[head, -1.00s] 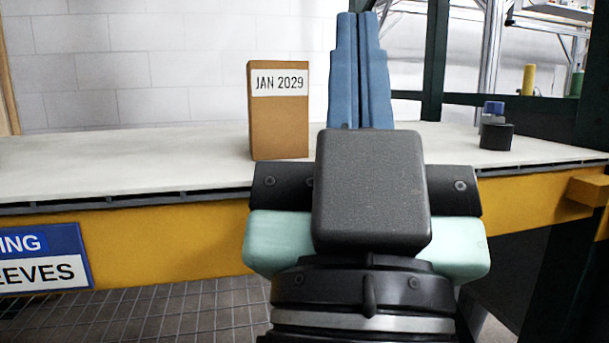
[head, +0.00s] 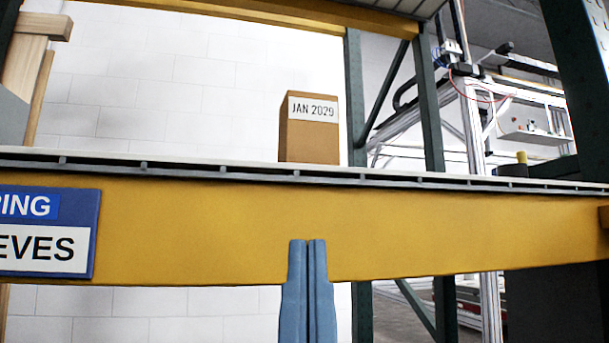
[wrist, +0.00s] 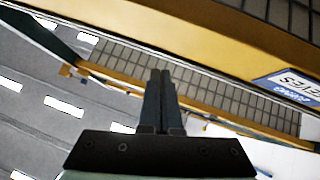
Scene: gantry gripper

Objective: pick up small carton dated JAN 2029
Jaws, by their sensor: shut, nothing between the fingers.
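The small brown carton (head: 309,142) with a white label reading JAN 2029 stands upright on the pale shelf, right of centre in the head view. My gripper (head: 307,242) has blue fingers pressed together, with nothing between them. In the head view its tips are below the carton, in front of the yellow shelf beam (head: 200,225). In the wrist view my gripper (wrist: 160,72) points up the picture, also shut and empty. The carton does not show in the wrist view.
A blue and white sign (head: 45,235) hangs on the beam at the left. Dark green uprights (head: 357,100) stand behind the shelf on the right. The shelf top is seen almost edge-on; the space left of the carton looks clear.

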